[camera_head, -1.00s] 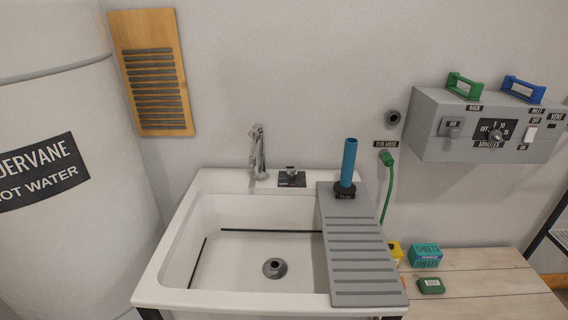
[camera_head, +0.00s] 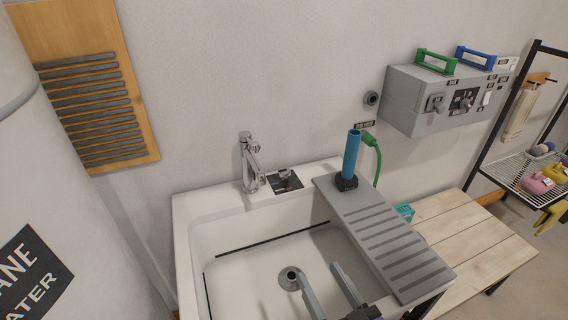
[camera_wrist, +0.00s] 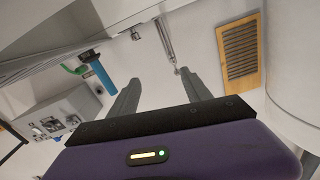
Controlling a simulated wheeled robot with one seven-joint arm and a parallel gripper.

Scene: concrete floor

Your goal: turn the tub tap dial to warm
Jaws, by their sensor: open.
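The tub tap dial (camera_head: 284,175) is a small grey knob on a dark plate at the back rim of the white tub (camera_head: 185,215), just right of the chrome tap (camera_head: 250,160). Its setting is too small to read. My gripper (camera_head: 328,278) is over the tub basin, in front of the dial and apart from it, with its two fingers spread and nothing between them. In the wrist view, my gripper (camera_wrist: 158,82) is open, with the tap (camera_wrist: 165,40) beyond the fingers; a small dark knob-like shape there may be the dial.
A grey ribbed drainboard (camera_head: 380,240) with an upright blue tube (camera_head: 352,153) covers the tub's right side. A green hose (camera_head: 377,160) hangs behind it. A grey control box (camera_head: 410,100) is on the wall. A wooden bench (camera_head: 465,235) stands right; a white tank (camera_head: 40,170) stands left.

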